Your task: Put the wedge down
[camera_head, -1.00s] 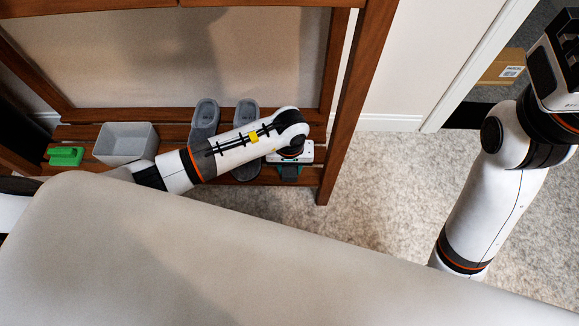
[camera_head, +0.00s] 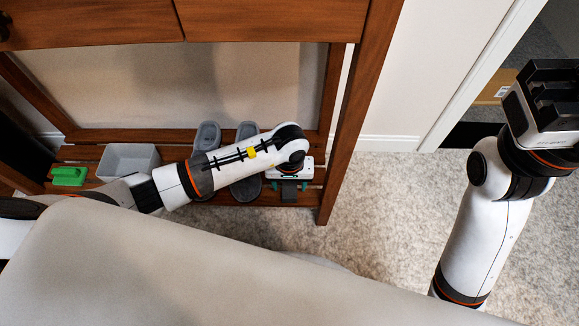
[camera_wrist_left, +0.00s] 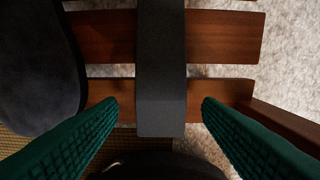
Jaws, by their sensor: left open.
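The wedge is a dark grey, long narrow block. In the left wrist view the wedge (camera_wrist_left: 161,70) lies across the wooden slats, between the two green fingers of my left gripper (camera_wrist_left: 160,106), with a gap on each side. In the head view my left gripper (camera_head: 289,184) points down over the right end of the low slatted shelf (camera_head: 308,198), and the wedge's dark end (camera_head: 289,195) shows below it. My left gripper is open. My right gripper (camera_head: 552,92) is raised at the upper right, away from the shelf; its jaw opening is unclear.
Grey slippers (camera_head: 207,136) stand left of the wedge; one shows close beside it in the left wrist view (camera_wrist_left: 38,65). A grey bin (camera_head: 128,160) and a green block (camera_head: 69,176) sit further left. A wooden post (camera_head: 345,130) rises to the right. Carpet beyond is clear.

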